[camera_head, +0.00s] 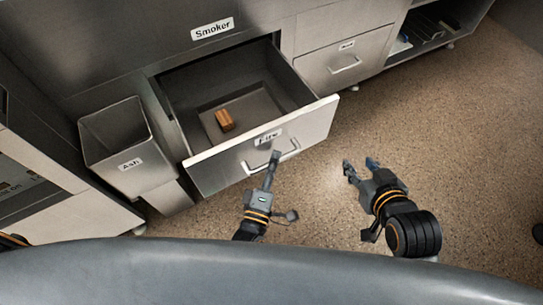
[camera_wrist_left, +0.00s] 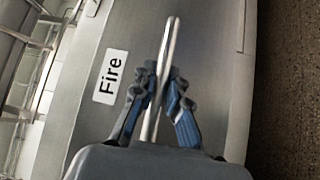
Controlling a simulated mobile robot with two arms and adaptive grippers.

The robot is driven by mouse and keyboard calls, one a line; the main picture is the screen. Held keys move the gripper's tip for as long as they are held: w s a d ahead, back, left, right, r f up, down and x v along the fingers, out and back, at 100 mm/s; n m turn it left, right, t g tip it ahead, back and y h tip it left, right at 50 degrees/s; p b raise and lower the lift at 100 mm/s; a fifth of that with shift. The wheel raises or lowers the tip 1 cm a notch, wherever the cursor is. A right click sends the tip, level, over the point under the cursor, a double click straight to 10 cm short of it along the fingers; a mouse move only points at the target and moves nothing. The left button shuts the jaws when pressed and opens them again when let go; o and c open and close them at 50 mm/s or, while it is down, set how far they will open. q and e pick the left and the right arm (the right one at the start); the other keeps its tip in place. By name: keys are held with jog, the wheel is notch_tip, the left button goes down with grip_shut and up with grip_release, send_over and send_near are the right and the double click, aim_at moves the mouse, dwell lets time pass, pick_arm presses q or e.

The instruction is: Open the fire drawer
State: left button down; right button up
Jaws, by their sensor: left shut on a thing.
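The fire drawer (camera_head: 312,126) stands pulled out from the steel cabinet, with its "Fire" label on the front panel. A small brown block (camera_head: 225,120) lies inside on a darker tray. The drawer's bar handle (camera_head: 287,157) sits below the label. My left gripper (camera_head: 274,157) is at this handle. In the left wrist view, the left gripper (camera_wrist_left: 160,92) is shut around the handle bar (camera_wrist_left: 168,48), beside the "Fire" label (camera_wrist_left: 110,76). My right gripper (camera_head: 360,166) is open and empty over the floor, to the right of the drawer front and apart from it.
An "Ash" bin (camera_head: 128,165) stands left of the drawer. The "Smoker" label (camera_head: 212,29) is on the panel above. A closed drawer (camera_head: 345,64) is at the right, beside an open shelf (camera_head: 425,28). The speckled floor (camera_head: 450,130) at right is clear.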

pick_arm(q)
jog(key=shift+f, duration=0.1)
jog(key=c, duration=1.3)
grip_release()
jog(key=shift+c, duration=0.2)
jog(key=shift+s, duration=0.1)
jog(key=v, duration=1.1)
jog(key=shift+s, duration=0.4)
jog(key=shift+a, duration=0.15)
